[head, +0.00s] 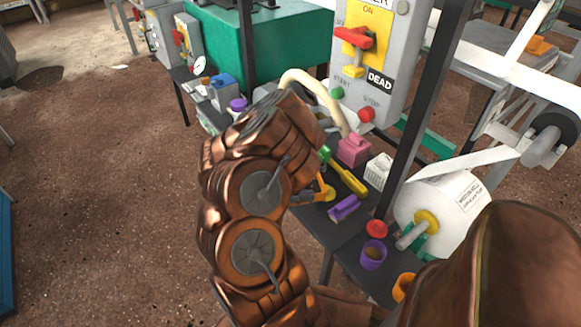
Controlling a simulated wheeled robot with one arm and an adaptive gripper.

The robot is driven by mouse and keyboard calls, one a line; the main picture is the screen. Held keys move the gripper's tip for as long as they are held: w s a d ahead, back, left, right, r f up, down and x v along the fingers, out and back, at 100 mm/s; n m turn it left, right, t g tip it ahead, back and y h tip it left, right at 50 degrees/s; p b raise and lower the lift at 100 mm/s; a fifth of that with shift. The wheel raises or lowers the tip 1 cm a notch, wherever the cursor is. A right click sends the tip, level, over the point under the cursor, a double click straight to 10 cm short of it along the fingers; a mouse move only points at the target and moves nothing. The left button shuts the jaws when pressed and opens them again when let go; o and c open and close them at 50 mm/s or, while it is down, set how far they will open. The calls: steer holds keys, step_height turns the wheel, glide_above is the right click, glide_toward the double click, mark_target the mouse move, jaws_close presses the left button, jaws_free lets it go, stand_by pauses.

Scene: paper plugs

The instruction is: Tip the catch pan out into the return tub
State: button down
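My copper-coloured arm (258,205) rises through the middle of the head view and bends over the dark bench. Its end is hidden behind its own links, so I see no fingertips and cannot tell what it holds. I cannot pick out the catch pan for certain. I cannot pick out the return tub for certain either. A blue-edged object (6,250) is cut off at the left edge of the view, and I cannot tell what it is.
The dark bench (338,235) carries a pink block (353,151), a yellow-handled tool (349,178), a purple cup (373,255) and an orange cup (404,287). A grey switch box (395,65) stands behind. A white paper roll (452,205) is at right. Brown floor at left is open.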

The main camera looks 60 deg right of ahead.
steer(key=shift+r+b, duration=1)
steer(key=shift+r, duration=1.1)
